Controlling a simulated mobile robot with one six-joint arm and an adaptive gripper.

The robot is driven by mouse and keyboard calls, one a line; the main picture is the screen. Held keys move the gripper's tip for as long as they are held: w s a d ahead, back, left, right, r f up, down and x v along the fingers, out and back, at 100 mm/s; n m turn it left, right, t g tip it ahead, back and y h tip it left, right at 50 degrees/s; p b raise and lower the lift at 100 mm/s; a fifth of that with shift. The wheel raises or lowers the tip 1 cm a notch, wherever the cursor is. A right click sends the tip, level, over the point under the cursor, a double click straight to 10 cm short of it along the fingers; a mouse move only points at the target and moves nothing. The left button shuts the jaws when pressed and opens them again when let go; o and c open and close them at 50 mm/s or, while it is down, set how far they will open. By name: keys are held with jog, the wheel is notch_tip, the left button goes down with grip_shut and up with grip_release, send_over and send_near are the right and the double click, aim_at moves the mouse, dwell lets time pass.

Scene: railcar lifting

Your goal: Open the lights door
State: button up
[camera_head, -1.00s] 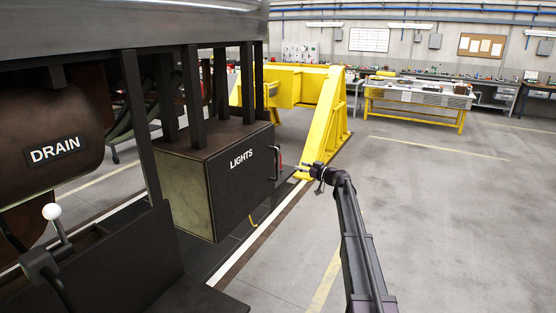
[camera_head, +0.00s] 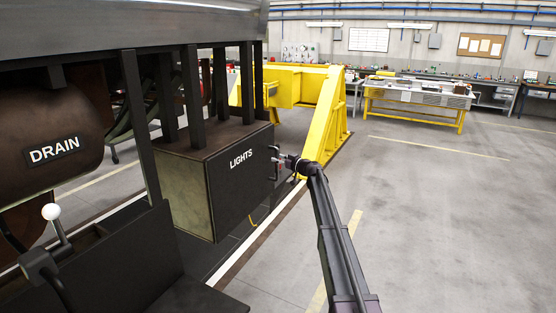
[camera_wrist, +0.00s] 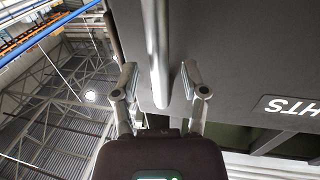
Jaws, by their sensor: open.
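The lights door (camera_head: 242,181) is the dark front face of a box under the railcar, marked LIGHTS, and it looks shut. Its upright bar handle (camera_head: 276,164) is at the door's right edge. In the head view my gripper (camera_head: 279,160) is at the handle and partly covers it. In the wrist view the grey handle bar (camera_wrist: 157,50) runs between the two open fingers of my gripper (camera_wrist: 157,82), with gaps on both sides. The door face (camera_wrist: 230,45) lies behind the fingers, with part of its lettering at the right.
A yellow stand (camera_head: 325,122) is close behind my gripper. A brown tank marked DRAIN (camera_head: 50,120) and a white-knobbed lever (camera_head: 51,212) are at the left. The floor (camera_head: 440,220) to the right is clear.

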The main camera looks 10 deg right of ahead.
jog(key=shift+w+a, duration=0.2)
grip_shut()
jog(key=shift+s+d, duration=0.1)
